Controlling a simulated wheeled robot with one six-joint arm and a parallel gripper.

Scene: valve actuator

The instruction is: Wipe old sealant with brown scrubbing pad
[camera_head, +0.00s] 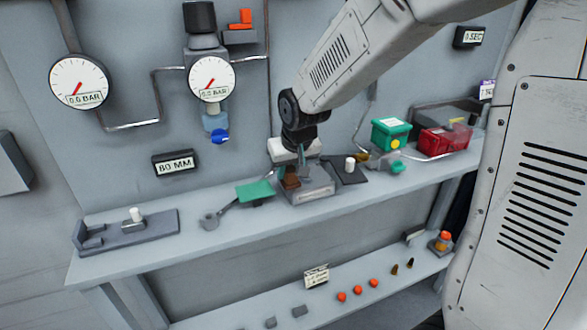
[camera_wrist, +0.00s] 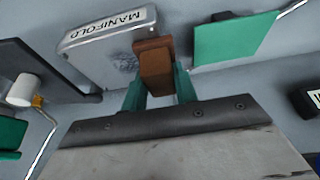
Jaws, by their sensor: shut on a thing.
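My gripper (camera_head: 299,170) is over the manifold block on the bench. In the wrist view its green fingers (camera_wrist: 160,88) are shut on the brown scrubbing pad (camera_wrist: 155,68). The pad also shows in the head view (camera_head: 290,182). The grey manifold (camera_wrist: 88,42) bears the label "MANIFOLD" and also shows in the head view (camera_head: 310,193). A dark speckled patch of old sealant (camera_wrist: 122,62) is on its top face, just left of the pad. The pad overlaps the manifold's edge in the wrist view; I cannot tell whether it touches the surface.
A green pad or sheet (camera_head: 255,192) lies left of the manifold. A dark plate with a white cylinder (camera_head: 350,164) is to the right. Farther right are a green box (camera_head: 390,134) and a red box (camera_head: 444,140). The bench's left stretch has a grey fixture (camera_head: 125,231).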

